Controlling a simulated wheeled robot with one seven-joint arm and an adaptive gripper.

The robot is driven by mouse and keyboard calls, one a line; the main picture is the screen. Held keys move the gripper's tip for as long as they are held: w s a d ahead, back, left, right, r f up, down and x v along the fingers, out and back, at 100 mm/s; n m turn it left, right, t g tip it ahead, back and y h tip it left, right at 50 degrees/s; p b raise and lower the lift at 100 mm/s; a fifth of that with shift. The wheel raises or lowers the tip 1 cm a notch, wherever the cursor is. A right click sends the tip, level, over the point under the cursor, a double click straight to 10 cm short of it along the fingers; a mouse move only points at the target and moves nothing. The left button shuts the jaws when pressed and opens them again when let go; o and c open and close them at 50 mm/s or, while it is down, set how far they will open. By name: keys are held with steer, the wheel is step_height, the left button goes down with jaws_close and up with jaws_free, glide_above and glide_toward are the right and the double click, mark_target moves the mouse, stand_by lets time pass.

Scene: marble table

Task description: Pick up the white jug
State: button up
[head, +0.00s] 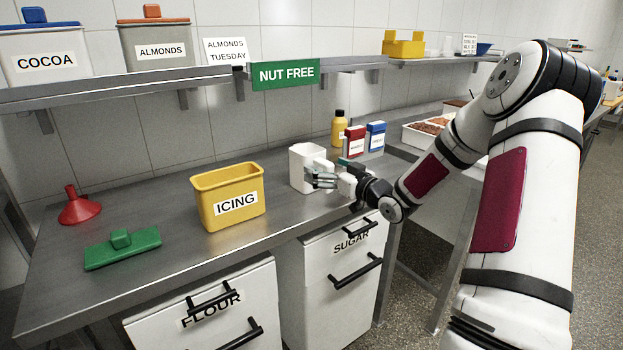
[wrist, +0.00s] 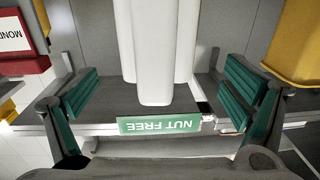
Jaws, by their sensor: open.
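The white jug (head: 303,168) stands upright on the steel counter, right of the yellow ICING tub. My gripper (head: 325,177) is at its right side, with its fingers spread by the jug's wall. In the wrist view the jug (wrist: 155,55) sits between the two green-padded fingers of my gripper (wrist: 162,95). A narrower white strip, which looks like its handle, faces the wrist camera. Gaps show between the jug and both pads, so the gripper is open. In the head view the gripper covers part of the jug's right side.
The ICING tub (head: 229,195) stands close left of the jug. A green lid (head: 123,249) and red funnel (head: 80,207) lie further left. A yellow bottle (head: 338,129), red box (head: 354,143) and blue box (head: 375,137) stand behind. A shelf (head: 130,83) runs above the counter.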

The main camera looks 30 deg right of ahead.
mark_target(316, 158)
steer(key=w, duration=0.3)
steer(key=w+b, duration=0.1)
steer(key=w, duration=0.1)
steer(key=shift+f, duration=0.25)
steer(key=shift+a+r, duration=0.1)
steer(key=c, duration=2)
steer(key=shift+c, duration=0.2)
steer(key=r, duration=0.2)
steer(key=r+p, duration=0.1)
steer(key=shift+s+a+r, duration=0.15)
steer(key=shift+s+r, duration=0.2)
steer(key=s+a+p, duration=0.1)
steer(key=s+a, duration=0.2)
steer(key=s, duration=0.4)
steer(key=s+a+r+p, duration=0.1)
steer(key=s+a, duration=0.2)
steer(key=s, duration=0.4)
